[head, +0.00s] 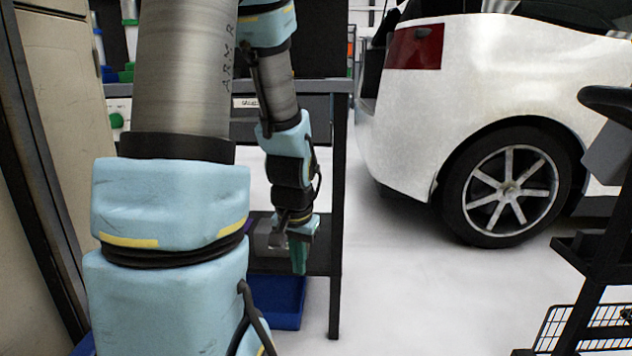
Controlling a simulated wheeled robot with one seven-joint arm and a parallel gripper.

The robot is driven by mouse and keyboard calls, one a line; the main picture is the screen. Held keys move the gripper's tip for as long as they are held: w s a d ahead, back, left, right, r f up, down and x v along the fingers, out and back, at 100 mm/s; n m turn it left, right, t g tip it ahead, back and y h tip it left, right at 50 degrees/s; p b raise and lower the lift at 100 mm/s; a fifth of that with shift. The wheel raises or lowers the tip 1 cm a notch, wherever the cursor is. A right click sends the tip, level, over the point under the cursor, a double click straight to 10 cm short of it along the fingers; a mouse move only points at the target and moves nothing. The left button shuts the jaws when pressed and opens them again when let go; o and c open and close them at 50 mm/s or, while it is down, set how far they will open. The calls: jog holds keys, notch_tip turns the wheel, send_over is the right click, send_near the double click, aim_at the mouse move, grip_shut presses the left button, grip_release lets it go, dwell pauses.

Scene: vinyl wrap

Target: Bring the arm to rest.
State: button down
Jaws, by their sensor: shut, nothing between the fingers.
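My arm, with light blue joints and grey metal links, fills the left part of the head view. Its forearm hangs down in front of a dark shelf unit. My gripper (299,262) is at the lower end of the forearm and points down. Its green fingers are together and hold nothing. It hangs in front of the shelf unit's lower part, above a blue bin. I cannot tell whether it touches the shelf.
The dark shelf unit (339,200) stands behind my arm, with a blue bin (278,300) low down. A white car (480,80) is at the right. A black cart (600,255) stands at the right edge. The pale floor between shelf and cart is clear.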

jog(key=s+a+r+n, duration=0.3)
jog(key=s+r, duration=0.2)
notch_tip(320, 180, up, 38)
jog(key=p, duration=3.8)
jog(key=shift+w+f+g+p, duration=0.15)
jog(key=shift+w+g+p, duration=0.1)
jog(key=shift+g+p, duration=0.1)
jog(key=shift+a, duration=0.1)
